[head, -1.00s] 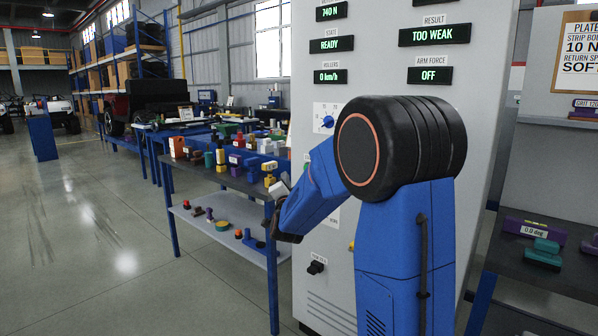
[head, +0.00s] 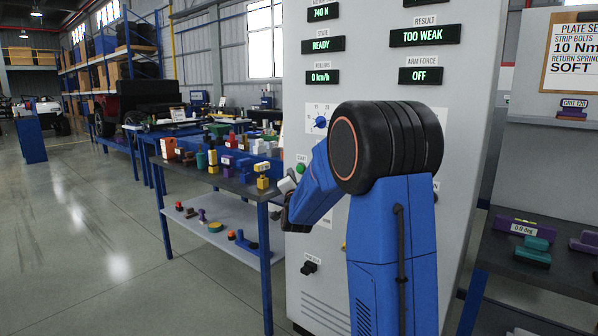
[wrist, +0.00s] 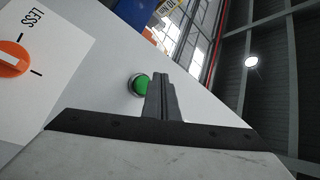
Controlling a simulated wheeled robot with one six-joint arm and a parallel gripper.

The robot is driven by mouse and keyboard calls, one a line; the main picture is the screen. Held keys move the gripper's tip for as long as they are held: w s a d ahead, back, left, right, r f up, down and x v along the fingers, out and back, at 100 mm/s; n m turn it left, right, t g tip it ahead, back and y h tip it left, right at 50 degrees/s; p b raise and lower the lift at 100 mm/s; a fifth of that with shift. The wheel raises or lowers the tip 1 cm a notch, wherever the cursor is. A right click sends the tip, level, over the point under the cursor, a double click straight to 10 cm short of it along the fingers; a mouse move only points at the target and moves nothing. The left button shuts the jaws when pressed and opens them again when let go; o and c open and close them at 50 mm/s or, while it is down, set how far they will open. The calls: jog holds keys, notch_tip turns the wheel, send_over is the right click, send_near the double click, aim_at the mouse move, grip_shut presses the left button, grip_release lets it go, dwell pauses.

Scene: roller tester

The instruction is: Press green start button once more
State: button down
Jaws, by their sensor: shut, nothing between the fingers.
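The green start button (wrist: 140,84) sits in a metal ring on the pale panel in the wrist view. In the head view it is a small green spot (head: 300,169) on the tall grey cabinet (head: 400,130), close above my gripper. My gripper (wrist: 162,82) is shut and empty, its fingertips just beside the button in the wrist picture. Whether they touch the panel cannot be told. In the head view my gripper (head: 287,184) is small and partly hidden by my arm. The displays read READY (head: 322,45), TOO WEAK (head: 431,36) and arm force OFF (head: 427,75).
An orange knob (wrist: 12,60) on a white label is near the button. A blue dial (head: 320,121) and a black knob (head: 309,267) are on the cabinet. A workbench (head: 222,183) with many coloured parts stands to the left.

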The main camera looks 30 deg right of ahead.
aim_at(300, 169)
jog(key=shift+w+d, duration=0.25)
jog(key=shift+d, duration=0.55)
jog(key=shift+d, duration=0.15)
dwell(1.5)
jog(key=shift+w+d, duration=0.15)
jog(key=shift+d, duration=0.1)
